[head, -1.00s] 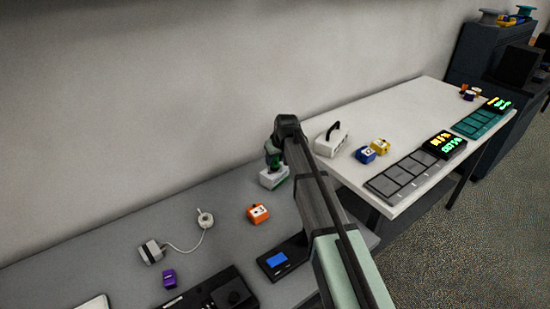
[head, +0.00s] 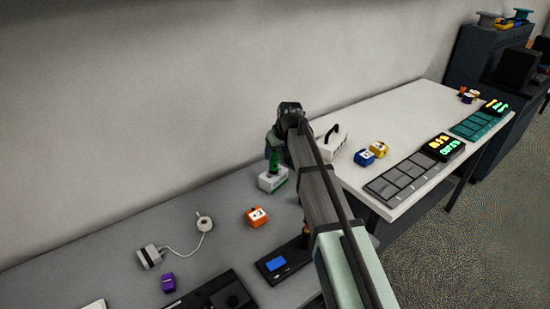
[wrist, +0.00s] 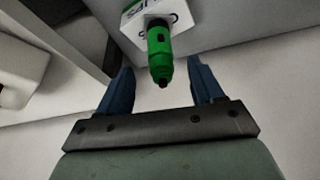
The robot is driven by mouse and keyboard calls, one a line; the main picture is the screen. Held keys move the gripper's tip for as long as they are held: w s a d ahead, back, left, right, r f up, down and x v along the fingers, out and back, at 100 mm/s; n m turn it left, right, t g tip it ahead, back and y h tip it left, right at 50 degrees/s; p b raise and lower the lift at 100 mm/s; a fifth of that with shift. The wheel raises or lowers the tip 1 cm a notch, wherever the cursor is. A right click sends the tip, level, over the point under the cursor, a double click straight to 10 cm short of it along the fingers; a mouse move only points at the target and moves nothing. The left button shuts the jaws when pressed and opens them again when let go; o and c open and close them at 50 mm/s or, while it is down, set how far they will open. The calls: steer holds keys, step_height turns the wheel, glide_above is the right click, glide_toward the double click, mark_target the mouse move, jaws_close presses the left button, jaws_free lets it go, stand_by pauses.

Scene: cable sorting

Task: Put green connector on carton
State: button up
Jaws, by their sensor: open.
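The green connector (head: 273,163) stands upright on top of the white carton (head: 272,181) on the grey table. In the wrist view the green connector (wrist: 159,48) points toward my gripper, with the printed carton (wrist: 131,18) behind it. My gripper (wrist: 162,78) is open, its two blue fingers apart on either side of the connector's free end, with gaps visible to both. In the head view my gripper (head: 274,143) is just above the connector, its fingers partly hidden by the arm and too small to make out.
An orange block (head: 257,217), a purple block (head: 168,283) and a white cabled device (head: 149,257) lie on the grey table. A blue display unit (head: 283,262) is near the front. The white table (head: 400,115) at right holds a handled white box (head: 332,141), blue and yellow blocks.

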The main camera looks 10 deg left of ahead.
steer(key=shift+v, duration=2.65)
